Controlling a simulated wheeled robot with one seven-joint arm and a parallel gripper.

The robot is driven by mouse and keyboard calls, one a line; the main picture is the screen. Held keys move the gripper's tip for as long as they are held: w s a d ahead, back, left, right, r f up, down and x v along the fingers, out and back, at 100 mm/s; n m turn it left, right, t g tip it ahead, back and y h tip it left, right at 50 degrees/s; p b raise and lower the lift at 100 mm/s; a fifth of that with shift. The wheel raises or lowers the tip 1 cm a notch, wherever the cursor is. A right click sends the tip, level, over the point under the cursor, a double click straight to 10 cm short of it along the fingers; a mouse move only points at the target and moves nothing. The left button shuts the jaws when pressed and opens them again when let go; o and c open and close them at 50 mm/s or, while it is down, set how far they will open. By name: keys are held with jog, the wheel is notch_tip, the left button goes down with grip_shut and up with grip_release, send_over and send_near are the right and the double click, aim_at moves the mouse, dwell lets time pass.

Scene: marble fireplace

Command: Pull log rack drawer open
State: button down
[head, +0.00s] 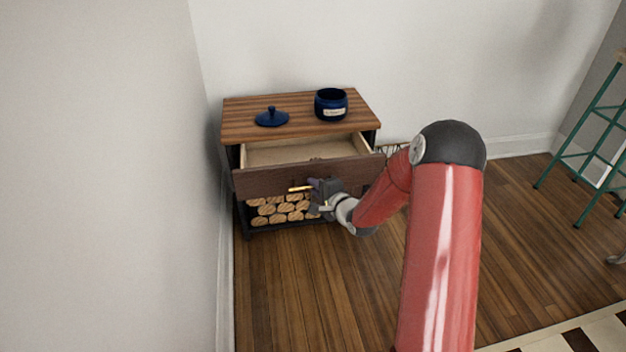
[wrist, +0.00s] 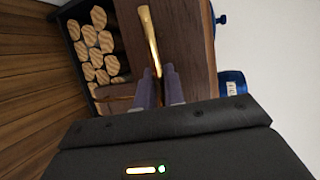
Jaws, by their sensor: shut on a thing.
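The log rack (head: 300,112) is a low cabinet with a striped wood top, standing by the wall. Its drawer (head: 262,180) is pulled out, and the pale inside shows empty where visible. My gripper (head: 312,187) is at the drawer's front, shut on the brass handle (head: 298,188). In the wrist view the handle (wrist: 149,35) runs up from between my two close fingers (wrist: 160,78).
Cut logs (head: 280,212) fill the shelf below the drawer. A blue lid (head: 272,117) and an open blue jar (head: 331,104) stand on top. A wall (head: 130,180) is close on the left. Wooden floor (head: 310,290) in front is clear. A green stool (head: 590,135) stands far right.

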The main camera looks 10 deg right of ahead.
jog(key=shift+s, duration=0.4)
jog(key=c, duration=1.5)
grip_release()
jog(key=v, duration=0.7)
jog(key=shift+s+d+p, duration=0.15)
jog(key=shift+s+p, duration=0.15)
jog(key=shift+p, duration=0.05)
